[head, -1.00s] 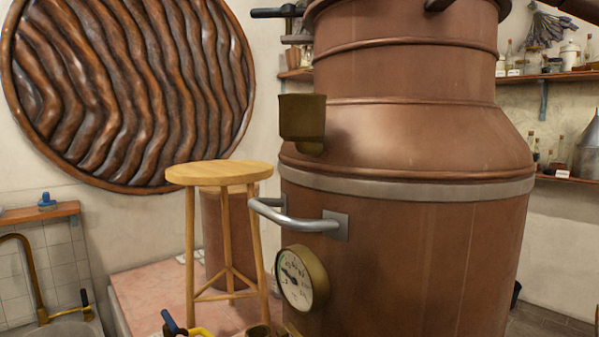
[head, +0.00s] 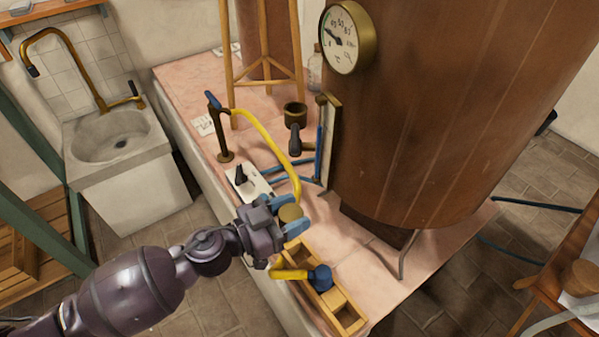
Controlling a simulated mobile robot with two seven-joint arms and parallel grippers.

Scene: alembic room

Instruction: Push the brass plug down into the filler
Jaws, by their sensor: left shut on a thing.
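The brass plug (head: 290,212) is a small round brass piece held between the blue fingers of my left gripper (head: 294,214). The fingers are shut on it, and they hide its sides and lower part. A dark brass cup with an open round mouth, which looks like the filler (head: 295,108), stands beside the copper boiler, farther back than my gripper. The plug is apart from this cup, nearer the front edge of the pink counter. My right gripper is not in view.
A wooden crate (head: 351,318) with a blue-and-yellow tool (head: 319,277) lies right below my gripper. A yellow hose (head: 263,137) arches from a brass stand behind it. The copper boiler (head: 430,110) blocks the right.

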